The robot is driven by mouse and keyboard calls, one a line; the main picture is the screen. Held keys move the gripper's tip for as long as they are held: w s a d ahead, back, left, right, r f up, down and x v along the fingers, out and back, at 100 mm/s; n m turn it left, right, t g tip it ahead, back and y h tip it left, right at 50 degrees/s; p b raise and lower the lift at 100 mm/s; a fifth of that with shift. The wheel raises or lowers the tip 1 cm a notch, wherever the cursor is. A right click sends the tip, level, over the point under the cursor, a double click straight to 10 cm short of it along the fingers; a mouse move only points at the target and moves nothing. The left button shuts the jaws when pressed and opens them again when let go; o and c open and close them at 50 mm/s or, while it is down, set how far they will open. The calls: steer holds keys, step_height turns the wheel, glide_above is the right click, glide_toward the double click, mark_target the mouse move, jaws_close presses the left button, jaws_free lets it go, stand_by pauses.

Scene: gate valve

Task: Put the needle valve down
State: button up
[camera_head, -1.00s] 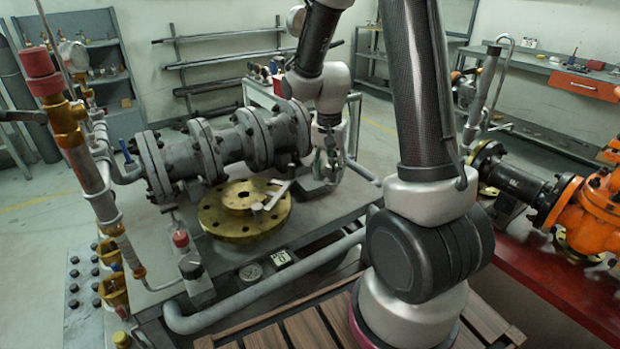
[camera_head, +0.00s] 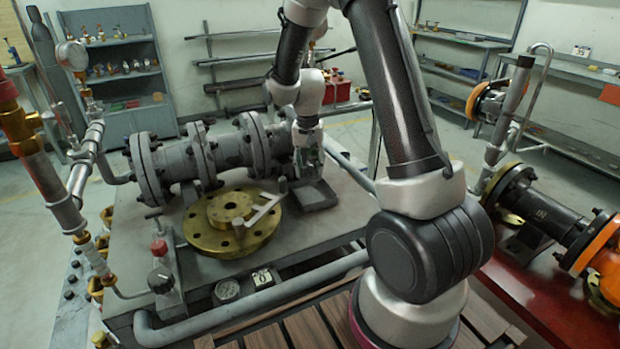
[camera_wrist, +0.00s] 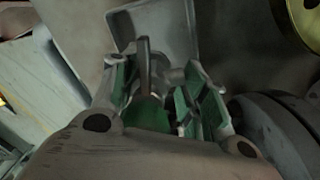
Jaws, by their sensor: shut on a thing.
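My gripper (camera_head: 308,166) is over the back of the bench, just right of the grey flanged pipe assembly (camera_head: 215,155). In the wrist view my gripper (camera_wrist: 160,85), with green inner pads, is shut on a small metal piece with a slim stem, which I take for the needle valve (camera_wrist: 144,62). The fingers hide most of it. A shallow grey tray (camera_head: 318,198) lies on the bench under the fingers; the tray also shows beyond the fingertips in the wrist view (camera_wrist: 185,30). I cannot tell whether the valve touches the tray.
A large brass flange (camera_head: 215,238) with a pale handle-like piece (camera_head: 264,210) on it lies left of the tray. A small red-knobbed valve (camera_head: 160,262) stands at the bench's left front. An orange valve (camera_head: 600,262) is on the red bench at right.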

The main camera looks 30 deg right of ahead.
steer(key=shift+f, duration=1.7)
steer(key=shift+f, duration=0.1)
steer(key=o, duration=1.3)
steer(key=r, duration=1.2)
steer(key=shift+w+a, duration=0.1)
steer(key=shift+a, duration=0.1)
step_height(320, 180, up, 6)
steer(key=n, duration=0.1)
glide_above(309, 171)
steer(key=s, duration=0.3)
steer(key=s+d+r+n+t, duration=0.1)
steer(key=s+r+n+t, duration=0.2)
steer(key=s+r, duration=0.65)
steer(key=s+n, duration=0.1)
steer(key=s, duration=0.3)
steer(key=s+n+t, duration=0.1)
steer(key=s, duration=0.9)
steer(key=shift+d+f+n, duration=0.2)
steer(key=shift+f+n, duration=0.05)
steer(key=shift+n, duration=0.15)
